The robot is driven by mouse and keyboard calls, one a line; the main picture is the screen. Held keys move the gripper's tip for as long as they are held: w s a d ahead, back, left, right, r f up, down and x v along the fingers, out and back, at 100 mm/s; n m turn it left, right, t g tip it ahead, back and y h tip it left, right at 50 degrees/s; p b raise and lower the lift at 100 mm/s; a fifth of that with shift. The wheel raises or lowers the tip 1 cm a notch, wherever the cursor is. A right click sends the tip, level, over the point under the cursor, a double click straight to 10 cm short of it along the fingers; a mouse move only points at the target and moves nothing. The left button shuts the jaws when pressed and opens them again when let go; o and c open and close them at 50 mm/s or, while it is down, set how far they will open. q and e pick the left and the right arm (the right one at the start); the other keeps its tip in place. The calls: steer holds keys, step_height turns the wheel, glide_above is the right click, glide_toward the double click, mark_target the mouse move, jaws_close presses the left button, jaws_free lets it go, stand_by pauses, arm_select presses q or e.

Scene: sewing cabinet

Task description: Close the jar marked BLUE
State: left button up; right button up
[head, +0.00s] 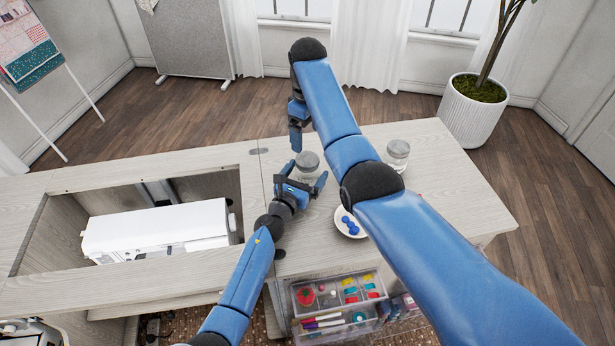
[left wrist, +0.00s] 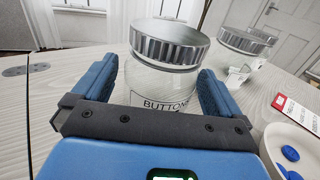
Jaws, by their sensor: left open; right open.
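A glass jar with a silver ribbed lid (head: 307,160) stands on the table; its label (left wrist: 165,104) reads "BUTTON", with the end hidden. My left gripper (head: 303,180) is open, with its fingers on either side of this jar; I cannot tell whether they touch it. A second glass jar (head: 397,154) stands further right and also shows a silver lid in the left wrist view (left wrist: 247,41). No "BLUE" marking is legible. A white dish (head: 341,228) holds blue buttons (head: 350,226). My right gripper (head: 297,140) is open and empty, pointing down beyond the first jar.
A white sewing machine (head: 155,232) lies in the cabinet opening at left. A clear drawer unit (head: 290,312) with coloured supplies sits below the front edge. A red and white tag (left wrist: 293,109) lies beside the dish. My right arm crosses over the table and hides part of it.

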mark_target(307, 159)
arm_select(q)
steer(key=shift+w+d, duration=0.3)
steer(key=shift+w, duration=0.3)
steer(key=c, duration=1.8)
jaws_close()
arm_select(e)
steer(key=n, duration=0.9)
steer(key=shift+f, duration=4)
